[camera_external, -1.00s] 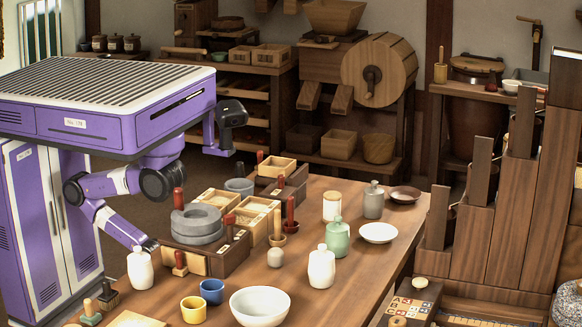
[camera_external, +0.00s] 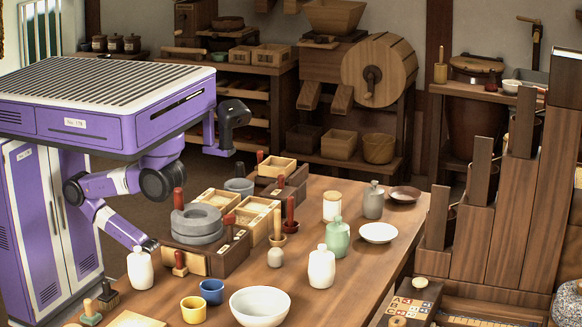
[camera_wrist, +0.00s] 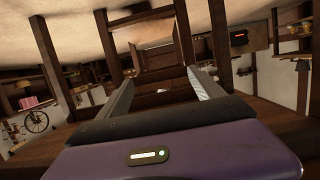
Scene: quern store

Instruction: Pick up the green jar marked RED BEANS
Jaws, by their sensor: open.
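The green jar (camera_external: 336,240) stands upright on the long wooden table, right of the middle in the external view. It has a narrow neck, and no lettering on it can be read at this size. My gripper shows in the wrist view (camera_wrist: 161,76) with its two fingers spread and nothing between them. In the external view my arm reaches down at the table's left end, behind a white jar (camera_external: 140,271), well left of the green jar. The green jar cannot be made out in the wrist view.
Near the green jar stand a white jar (camera_external: 321,269), a grey jar (camera_external: 373,203), a cream canister (camera_external: 331,208) and a white plate (camera_external: 378,233). Grey quern stones (camera_external: 196,224) and wooden boxes lie between my arm and it. A white bowl (camera_external: 260,305) is in front.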

